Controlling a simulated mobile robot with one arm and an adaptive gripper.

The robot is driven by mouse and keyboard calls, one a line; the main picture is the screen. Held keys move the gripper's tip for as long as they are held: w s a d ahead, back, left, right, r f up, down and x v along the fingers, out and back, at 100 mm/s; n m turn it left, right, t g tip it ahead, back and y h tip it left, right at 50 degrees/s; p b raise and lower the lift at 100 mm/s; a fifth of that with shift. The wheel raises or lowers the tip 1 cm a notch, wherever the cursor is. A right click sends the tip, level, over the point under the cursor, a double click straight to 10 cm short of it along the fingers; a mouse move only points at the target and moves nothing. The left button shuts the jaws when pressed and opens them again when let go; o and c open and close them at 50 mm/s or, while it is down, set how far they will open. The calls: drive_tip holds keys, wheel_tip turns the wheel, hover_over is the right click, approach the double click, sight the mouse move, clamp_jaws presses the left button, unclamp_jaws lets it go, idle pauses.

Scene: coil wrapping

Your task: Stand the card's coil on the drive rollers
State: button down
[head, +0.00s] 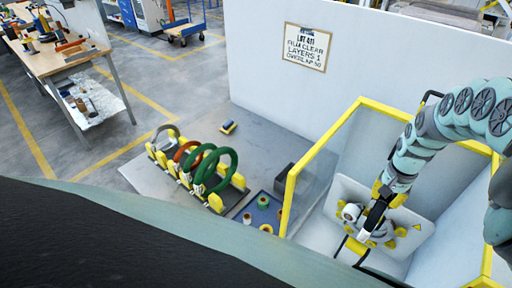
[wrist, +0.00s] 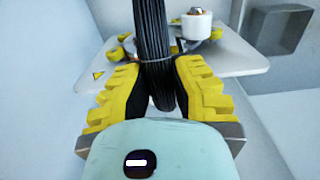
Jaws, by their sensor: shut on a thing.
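My gripper (head: 380,200) is inside the yellow-framed machine. In the wrist view its yellow ribbed fingers (wrist: 155,80) are shut on a black coil (wrist: 153,30), seen edge-on with a thin tie around it. The coil is upright between the fingers, its top beyond the picture. Yellow rollers (head: 400,232) sit on the white plate (head: 418,245) below; one also shows in the wrist view (wrist: 118,54). I cannot tell whether the coil touches them. The card (head: 306,47) on the wall reads film clear, layers 1, overlap 50.
A white roll (wrist: 196,24) stands beside the coil. The yellow frame (head: 292,190) and machine walls surround my arm closely. Outside stands a rack (head: 214,202) with grey, orange and green coils. A blue tray (head: 248,214) holds small rolls. A workbench (head: 45,60) is far left.

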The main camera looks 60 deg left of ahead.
drive_tip(key=shift+f+b, duration=0.45)
drive_tip(key=shift+f, duration=0.05)
drive_tip(key=c, duration=0.9)
unclamp_jaws()
drive_tip(key=shift+w+r, duration=0.15)
drive_tip(key=shift+r, duration=3.65)
